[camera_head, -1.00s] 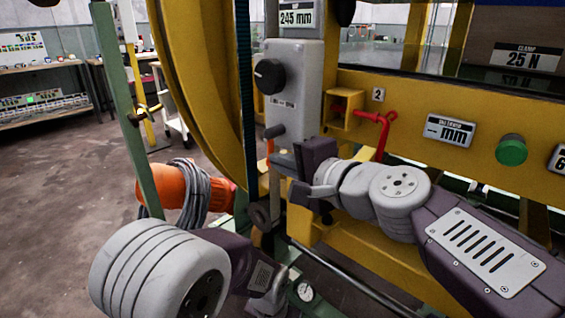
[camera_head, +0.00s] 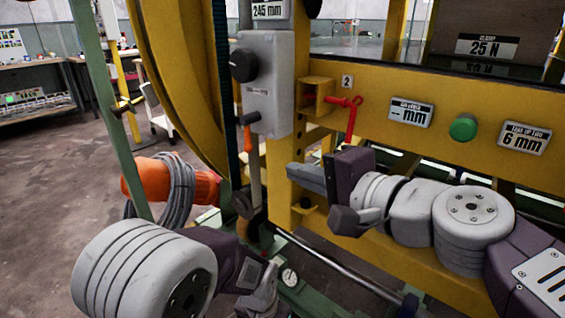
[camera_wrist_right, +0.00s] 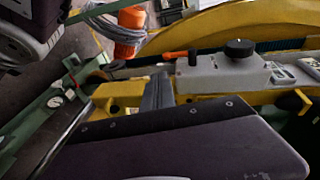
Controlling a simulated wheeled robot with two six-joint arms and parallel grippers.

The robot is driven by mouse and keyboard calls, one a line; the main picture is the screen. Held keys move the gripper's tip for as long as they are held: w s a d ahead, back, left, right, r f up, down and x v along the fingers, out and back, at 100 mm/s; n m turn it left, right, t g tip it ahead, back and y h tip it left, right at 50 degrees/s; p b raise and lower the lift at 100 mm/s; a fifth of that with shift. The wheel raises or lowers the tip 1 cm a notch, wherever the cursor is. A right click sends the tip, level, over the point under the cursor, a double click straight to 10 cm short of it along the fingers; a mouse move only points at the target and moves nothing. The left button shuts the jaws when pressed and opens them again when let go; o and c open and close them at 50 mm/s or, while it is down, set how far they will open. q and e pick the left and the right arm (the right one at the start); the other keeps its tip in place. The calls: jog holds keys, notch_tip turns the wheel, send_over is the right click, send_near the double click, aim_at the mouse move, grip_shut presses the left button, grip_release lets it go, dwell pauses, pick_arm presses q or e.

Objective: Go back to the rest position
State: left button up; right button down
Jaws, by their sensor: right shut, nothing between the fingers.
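My right gripper (camera_head: 296,178) is shut and empty in front of the yellow machine frame (camera_head: 420,85). Its fingers point left, below and to the right of the grey control box (camera_head: 268,75), with a visible gap between them and the orange-handled lever (camera_head: 252,150). In the right wrist view the closed fingers (camera_wrist_right: 158,90) reach toward the grey box (camera_wrist_right: 215,75) and the lever (camera_wrist_right: 152,60). My left arm (camera_head: 145,270) is at the lower left of the head view; I do not make out its fingers.
A red lever (camera_head: 352,112) sticks out above my right gripper, beside a green button (camera_head: 463,127). A green post (camera_head: 110,110) and an orange cylinder with grey cable (camera_head: 165,180) stand at left. Open floor (camera_head: 50,185) lies further left.

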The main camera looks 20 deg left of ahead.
jog(key=shift+s+d, duration=0.3)
jog(key=shift+d, duration=0.2)
